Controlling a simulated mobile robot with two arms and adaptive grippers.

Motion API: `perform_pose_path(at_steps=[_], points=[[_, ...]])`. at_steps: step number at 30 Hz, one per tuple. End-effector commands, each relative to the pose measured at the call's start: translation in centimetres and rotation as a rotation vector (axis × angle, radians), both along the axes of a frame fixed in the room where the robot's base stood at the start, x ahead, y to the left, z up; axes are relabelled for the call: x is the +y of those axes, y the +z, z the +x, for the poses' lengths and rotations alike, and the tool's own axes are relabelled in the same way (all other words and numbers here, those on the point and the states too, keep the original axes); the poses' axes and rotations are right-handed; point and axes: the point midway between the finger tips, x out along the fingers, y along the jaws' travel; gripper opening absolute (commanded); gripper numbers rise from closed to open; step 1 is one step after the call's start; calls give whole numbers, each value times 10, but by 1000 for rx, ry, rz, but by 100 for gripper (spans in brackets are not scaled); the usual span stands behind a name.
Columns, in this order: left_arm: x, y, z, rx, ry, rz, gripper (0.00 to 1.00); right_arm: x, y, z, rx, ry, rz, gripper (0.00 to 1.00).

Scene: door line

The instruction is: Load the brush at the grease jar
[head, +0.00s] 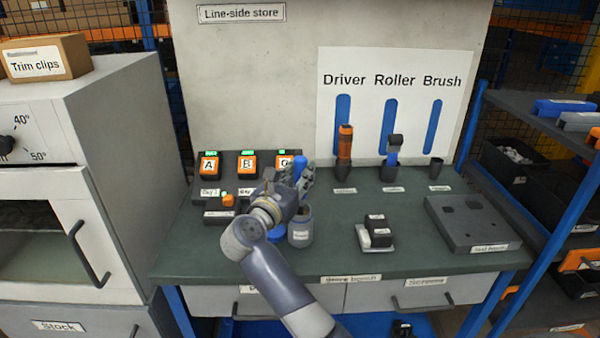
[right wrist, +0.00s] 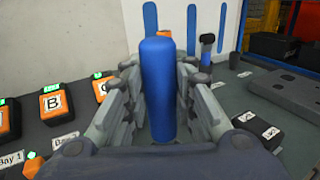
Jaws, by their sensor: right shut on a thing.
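My right gripper (head: 297,186) is shut on the blue handle of the brush (head: 300,165), which stands upright between the fingers. The brush handle (right wrist: 158,85) also fills the middle of the right wrist view, with a finger on each side. The grease jar (head: 300,232), a grey pot with a white label, stands on the bench just below and in front of the gripper. The gripper hides the brush's lower end, so I cannot tell whether it is inside the jar. My left gripper is not in view.
Orange-and-black batteries A (head: 209,166) and B (head: 247,165) sit in a charger at the left. Driver (head: 345,145) and roller (head: 394,148) stand in holders; the brush holder (head: 436,168) is empty. A small black-and-white item (head: 376,232) and a grey tray (head: 470,225) lie right.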

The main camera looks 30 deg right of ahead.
Motion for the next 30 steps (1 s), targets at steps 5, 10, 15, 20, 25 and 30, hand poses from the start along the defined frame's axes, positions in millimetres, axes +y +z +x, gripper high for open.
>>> perform_pose_path(at_steps=[5, 10, 15, 20, 25, 30], points=[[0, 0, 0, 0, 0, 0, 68, 0, 0, 0, 0, 0, 0, 1], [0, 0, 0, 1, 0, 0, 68, 0, 0, 0, -1, 0, 1, 1], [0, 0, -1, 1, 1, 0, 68, 0, 0, 0, -1, 0, 1, 1], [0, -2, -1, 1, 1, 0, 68, 0, -2, 0, -1, 0, 1, 1], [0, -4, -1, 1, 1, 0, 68, 0, -4, 0, -1, 0, 1, 1], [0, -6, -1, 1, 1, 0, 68, 0, -6, 0, -1, 0, 1, 1]])
